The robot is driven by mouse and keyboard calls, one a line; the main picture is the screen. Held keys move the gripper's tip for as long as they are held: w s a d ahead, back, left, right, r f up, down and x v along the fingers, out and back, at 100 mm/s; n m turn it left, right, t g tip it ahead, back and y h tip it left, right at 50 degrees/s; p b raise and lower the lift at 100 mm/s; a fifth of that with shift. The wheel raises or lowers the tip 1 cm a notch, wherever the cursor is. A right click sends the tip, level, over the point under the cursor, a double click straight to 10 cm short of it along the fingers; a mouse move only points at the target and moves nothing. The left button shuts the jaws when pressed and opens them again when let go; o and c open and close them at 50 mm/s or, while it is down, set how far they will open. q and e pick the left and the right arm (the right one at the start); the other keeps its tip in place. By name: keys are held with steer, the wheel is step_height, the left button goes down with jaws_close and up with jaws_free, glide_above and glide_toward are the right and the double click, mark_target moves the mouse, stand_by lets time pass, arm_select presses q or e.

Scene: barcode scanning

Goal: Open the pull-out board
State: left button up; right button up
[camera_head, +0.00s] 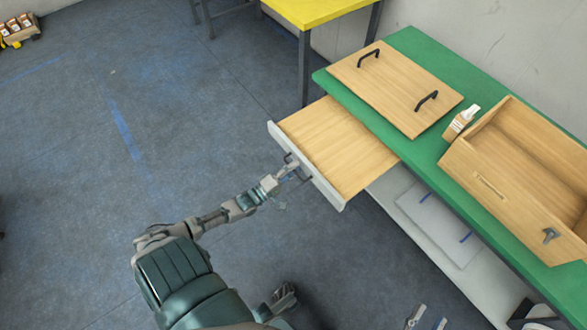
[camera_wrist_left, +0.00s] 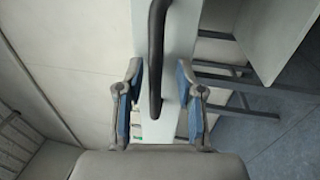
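The pull-out board (camera_head: 338,146) is a light wooden panel with a pale front edge. It sticks far out from under the green tabletop (camera_head: 407,150). A dark handle (camera_head: 293,160) sits on its front edge, and this handle also shows in the left wrist view (camera_wrist_left: 156,60). My left gripper (camera_head: 296,171) is at the handle. In the left wrist view its two fingers (camera_wrist_left: 160,98) stand on either side of the black bar with gaps, so it is open around it. My right gripper (camera_head: 428,319) shows only as two parted fingertips at the bottom edge.
A lower white shelf (camera_head: 440,235) is underneath. A yellow table (camera_head: 318,8) stands behind.

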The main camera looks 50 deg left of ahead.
arm_select(q)
steer(key=s+a+f, duration=0.1)
steer(key=s+f, duration=0.1)
steer(key=s, duration=0.9)
steer(key=shift+s+f, duration=0.2)
steer(key=shift+s, duration=0.15)
steer(key=shift+d, duration=0.1)
